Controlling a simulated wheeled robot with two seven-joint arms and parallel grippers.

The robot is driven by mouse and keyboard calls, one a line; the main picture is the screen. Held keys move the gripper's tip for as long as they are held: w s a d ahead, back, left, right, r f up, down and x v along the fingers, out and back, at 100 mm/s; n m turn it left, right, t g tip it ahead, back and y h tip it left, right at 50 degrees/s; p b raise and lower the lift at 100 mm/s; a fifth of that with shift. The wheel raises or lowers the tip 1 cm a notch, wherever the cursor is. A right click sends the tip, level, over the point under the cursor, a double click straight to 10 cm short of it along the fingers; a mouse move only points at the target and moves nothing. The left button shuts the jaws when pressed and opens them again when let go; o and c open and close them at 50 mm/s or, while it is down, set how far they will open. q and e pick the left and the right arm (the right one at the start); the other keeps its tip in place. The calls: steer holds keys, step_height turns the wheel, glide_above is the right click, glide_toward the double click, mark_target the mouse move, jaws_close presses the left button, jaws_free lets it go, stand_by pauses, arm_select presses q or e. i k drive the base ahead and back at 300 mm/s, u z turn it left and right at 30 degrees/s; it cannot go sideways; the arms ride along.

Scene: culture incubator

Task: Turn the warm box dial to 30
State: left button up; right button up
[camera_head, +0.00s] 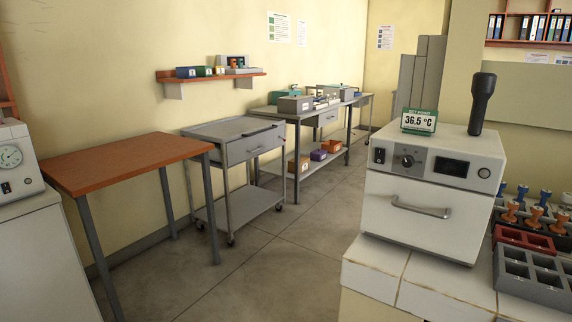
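The warm box is a white incubator (420,214) on a tiled counter at the right. Its black round dial (407,161) sits on the front panel, between a black switch (379,155) and a dark display (451,167). The scale marks around the dial are too small to read. Neither of my grippers shows in the head view.
A black-handled tool (482,103) stands upright on the box. An orange-topped table (127,160), a grey cart (235,132) and open floor (270,270) are to the left.

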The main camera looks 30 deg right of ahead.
mark_target(408, 161)
steer(key=u, duration=0.55)
steer(key=i, duration=0.7)
steer(key=z, duration=1.8)
